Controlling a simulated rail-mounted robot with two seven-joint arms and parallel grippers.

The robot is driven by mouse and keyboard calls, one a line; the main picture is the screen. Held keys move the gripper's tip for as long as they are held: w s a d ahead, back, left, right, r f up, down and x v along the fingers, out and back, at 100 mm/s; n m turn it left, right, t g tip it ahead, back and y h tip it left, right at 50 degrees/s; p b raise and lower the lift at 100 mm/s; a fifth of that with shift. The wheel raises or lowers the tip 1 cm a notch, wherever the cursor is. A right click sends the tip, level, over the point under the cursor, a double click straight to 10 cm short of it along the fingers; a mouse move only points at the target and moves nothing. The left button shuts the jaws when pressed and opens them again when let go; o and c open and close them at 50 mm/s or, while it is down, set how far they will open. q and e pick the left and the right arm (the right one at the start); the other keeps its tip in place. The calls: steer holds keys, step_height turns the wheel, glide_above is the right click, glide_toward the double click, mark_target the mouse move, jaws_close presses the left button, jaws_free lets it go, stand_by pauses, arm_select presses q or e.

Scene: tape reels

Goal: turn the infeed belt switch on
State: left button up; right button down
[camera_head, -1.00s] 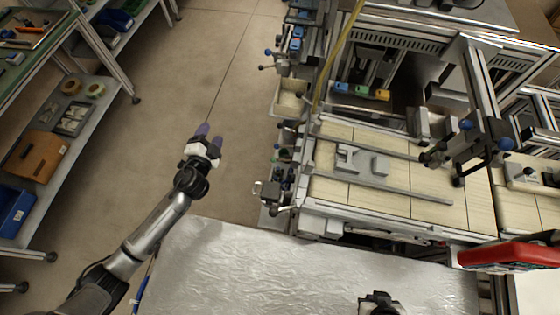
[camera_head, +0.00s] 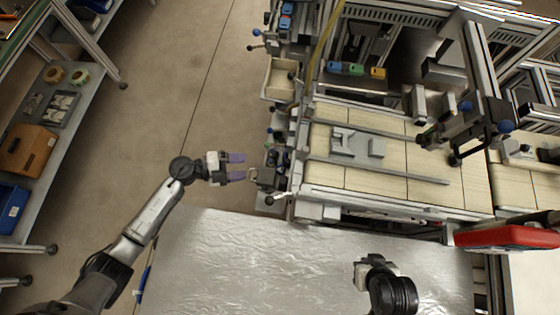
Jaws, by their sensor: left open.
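The belt (camera_head: 330,177) is a pale, panelled surface on the machine, with grey rails and blocks on it. A cluster of small dark and metal controls (camera_head: 268,180) sits at the machine's left side. I cannot tell which part is the infeed belt switch or how it is set. My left gripper (camera_head: 243,167) is open and empty, its two purple fingers pointing right at the controls with a small gap. My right gripper (camera_head: 366,268) is low at the centre right over the silvery surface, its fingers not clear.
A shelf rack with a brown box (camera_head: 27,150) and a blue bin (camera_head: 12,208) stands at the left. An open drawer (camera_head: 280,80) juts out above the controls. A silvery sheet-covered table (camera_head: 240,265) lies in front. The floor between rack and machine is clear.

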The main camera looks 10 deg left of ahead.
mark_target(286, 163)
arm_select(q)
steer(key=x, duration=1.3)
arm_select(e)
steer(key=shift+d, duration=0.15)
arm_select(q)
steer(key=shift+d, duration=0.1)
steer(key=shift+c, duration=0.5)
steer(key=c, duration=0.8)
arm_select(e)
step_height(286, 163, down, 4)
steer(key=b, duration=0.4)
steer(key=shift+f, duration=0.2)
step_height(286, 163, down, 2)
steer(key=b, duration=0.3)
steer(key=shift+f, duration=0.25)
arm_select(q)
steer(key=shift+f+m+t+h+b, duration=0.15)
steer(key=shift+m+t+h, duration=0.35)
steer(key=shift+m, duration=1)
steer(key=shift+f+m+t+h+b, duration=0.1)
steer(key=shift+m+t+h+b, duration=0.3)
steer(key=shift+m, duration=1.1)
arm_select(e)
steer(key=shift+f, duration=0.45)
arm_select(q)
steer(key=shift+r, duration=0.1)
